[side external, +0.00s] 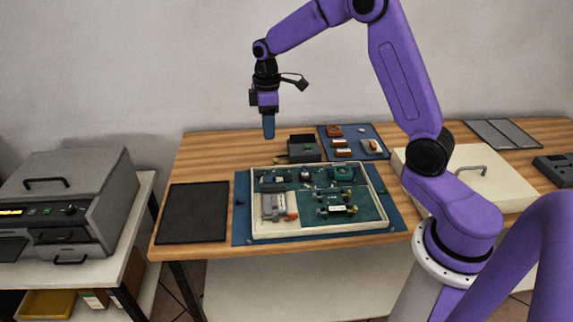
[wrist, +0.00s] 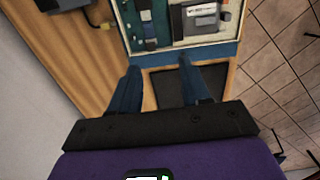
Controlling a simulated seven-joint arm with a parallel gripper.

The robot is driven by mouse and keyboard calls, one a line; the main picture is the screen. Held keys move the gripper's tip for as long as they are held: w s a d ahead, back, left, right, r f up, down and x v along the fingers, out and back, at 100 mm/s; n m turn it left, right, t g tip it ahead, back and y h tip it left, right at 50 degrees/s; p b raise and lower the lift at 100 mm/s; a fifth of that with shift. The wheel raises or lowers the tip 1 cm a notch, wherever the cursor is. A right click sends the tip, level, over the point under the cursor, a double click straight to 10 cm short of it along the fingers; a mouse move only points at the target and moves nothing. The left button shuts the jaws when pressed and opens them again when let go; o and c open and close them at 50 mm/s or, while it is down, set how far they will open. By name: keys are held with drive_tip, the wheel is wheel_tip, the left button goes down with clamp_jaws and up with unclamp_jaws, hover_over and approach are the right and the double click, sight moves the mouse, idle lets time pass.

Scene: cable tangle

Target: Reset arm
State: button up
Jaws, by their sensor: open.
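My gripper (side external: 269,127) hangs pointing down above the back of the wooden table, clear of everything below it. Its blue fingers also show in the wrist view (wrist: 157,85), spread apart with nothing between them. The gripper is open and empty. Below and in front of it in the side view is a cream-framed tray (side external: 318,231) with a green board and several parts in it. Part of this tray also shows at the top of the wrist view (wrist: 188,43). No cable tangle can be made out clearly.
A black mat (side external: 193,212) lies at the table's left. A dark box (side external: 304,149) and a blue mat (side external: 373,133) with small parts are behind the tray. A cream box with a handle (side external: 490,181) is at right. A grey machine (side external: 70,190) stands on a side table at left.

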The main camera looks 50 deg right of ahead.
drive_tip(key=s+a+r+n, duration=0.1)
drive_tip(key=s+a+r, duration=0.1)
drive_tip(key=s+a, duration=0.5)
drive_tip(key=s+a+r+n, duration=0.15)
drive_tip(key=s+a, duration=0.25)
drive_tip(key=s, duration=0.5)
drive_tip(key=s+d, duration=0.1)
drive_tip(key=s, duration=1.8)
drive_tip(key=shift+s+d+f+n, duration=0.15)
drive_tip(key=shift+d+f+n, duration=0.05)
drive_tip(key=shift+n, duration=0.25)
